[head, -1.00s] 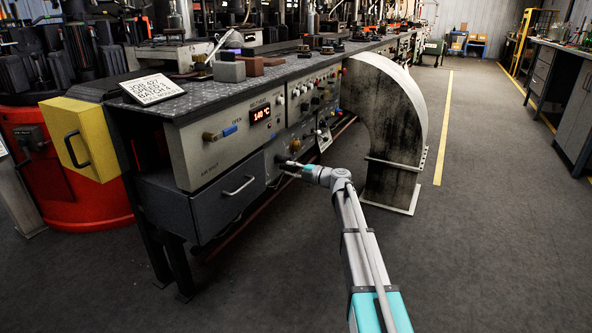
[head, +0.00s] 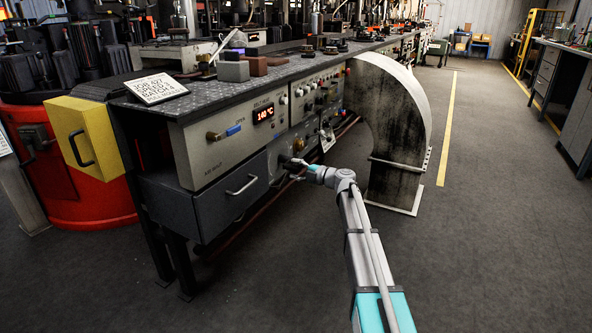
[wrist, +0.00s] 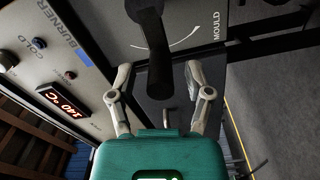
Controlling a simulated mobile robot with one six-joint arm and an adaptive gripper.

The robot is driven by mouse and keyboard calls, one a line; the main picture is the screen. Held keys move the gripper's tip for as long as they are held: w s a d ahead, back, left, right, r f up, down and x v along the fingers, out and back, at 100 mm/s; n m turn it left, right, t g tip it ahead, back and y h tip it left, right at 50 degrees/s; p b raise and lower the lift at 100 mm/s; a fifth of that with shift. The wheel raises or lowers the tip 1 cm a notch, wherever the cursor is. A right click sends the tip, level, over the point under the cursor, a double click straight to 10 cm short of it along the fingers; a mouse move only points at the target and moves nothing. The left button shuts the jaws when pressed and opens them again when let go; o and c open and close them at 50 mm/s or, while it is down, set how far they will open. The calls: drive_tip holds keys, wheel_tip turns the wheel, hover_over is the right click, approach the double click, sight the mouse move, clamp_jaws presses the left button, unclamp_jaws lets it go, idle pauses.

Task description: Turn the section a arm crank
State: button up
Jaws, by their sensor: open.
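A dark crank (wrist: 158,60) stands out from the grey panel in the wrist view, beside a curved white arrow and the word MOULD. Its arm runs from the top of the picture down between my fingers. My gripper (wrist: 158,72) is open, with one finger on each side of the crank and a visible gap to each. In the head view my gripper (head: 289,168) is at the panel's lower front, right of the grey drawer. There the crank is small and hard to make out.
The grey drawer (head: 232,193) with its handle is left of my gripper. Above it are a blue-tipped valve lever (head: 233,130) and a red 140 °C display (head: 264,114). A large curved duct (head: 400,150) stands close on the right. The floor in front is clear.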

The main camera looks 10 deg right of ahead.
drive_tip(key=v, duration=1.1)
drive_tip(key=shift+s+d, duration=0.15)
drive_tip(key=shift+d, duration=0.05)
drive_tip(key=shift+a, duration=0.1)
drive_tip(key=s+a+f+m+g+h+p, duration=0.35)
drive_tip(key=s+a+m, duration=0.2)
drive_tip(key=s, duration=0.25)
drive_tip(key=s+a+f+m+g+h+p, duration=0.2)
drive_tip(key=s+a+m+g+p, duration=0.15)
drive_tip(key=s+m, duration=0.35)
drive_tip(key=s+d+m+g+h+p, duration=0.3)
drive_tip(key=s+m+h+p, duration=0.3)
drive_tip(key=s, duration=1.3)
drive_tip(key=shift+d+m+g+h, duration=0.25)
drive_tip(key=shift+m+h, duration=1.3)
drive_tip(key=shift+m, duration=2.3)
drive_tip(key=shift+r, duration=0.1)
drive_tip(key=shift+c, duration=0.6)
